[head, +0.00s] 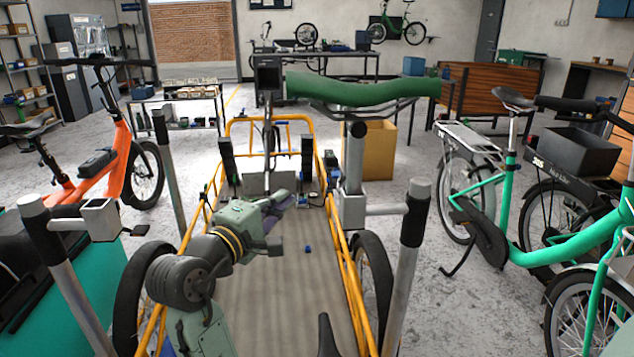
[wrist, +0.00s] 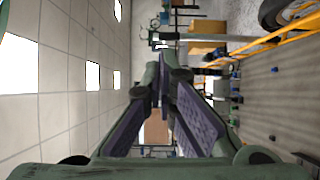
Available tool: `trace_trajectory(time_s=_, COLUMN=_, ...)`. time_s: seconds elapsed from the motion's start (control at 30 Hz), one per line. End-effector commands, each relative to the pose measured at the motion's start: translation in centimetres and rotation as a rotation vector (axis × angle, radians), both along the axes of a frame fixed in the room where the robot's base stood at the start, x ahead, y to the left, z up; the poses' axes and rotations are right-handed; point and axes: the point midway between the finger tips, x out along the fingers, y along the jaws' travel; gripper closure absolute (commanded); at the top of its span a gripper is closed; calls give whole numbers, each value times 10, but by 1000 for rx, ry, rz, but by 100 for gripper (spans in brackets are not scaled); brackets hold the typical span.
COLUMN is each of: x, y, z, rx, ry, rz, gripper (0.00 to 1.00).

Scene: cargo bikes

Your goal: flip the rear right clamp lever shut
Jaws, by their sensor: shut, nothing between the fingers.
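The yellow-railed cargo bike bed (head: 262,300) lies in front of me, with a grey ribbed floor. Dark clamp-like parts (head: 307,157) stand at its far end and along its right rail. I cannot tell which is the rear right clamp lever, or whether it is up or down. A small blue piece (head: 308,249) shows on the bed's right side. My gripper (head: 296,202) is shut and empty above the far part of the bed, apart from the right rail. In the wrist view its purple-padded fingers (wrist: 166,78) point forward; the bed is to their right.
A green handlebar (head: 365,92) on a silver post and upright tubes with black grips (head: 415,215) stand right of the bed. A yellow box (head: 375,150) is beyond it. An orange bike (head: 100,165) is left, green bikes (head: 500,200) right. The bed's middle is mostly clear.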

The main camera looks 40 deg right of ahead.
Motion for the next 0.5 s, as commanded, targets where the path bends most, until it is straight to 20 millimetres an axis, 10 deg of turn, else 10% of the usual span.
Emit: trace_trajectory(time_s=0.5, x=29, y=-58, z=2, rx=-1, ry=0, rz=-1, gripper=100)
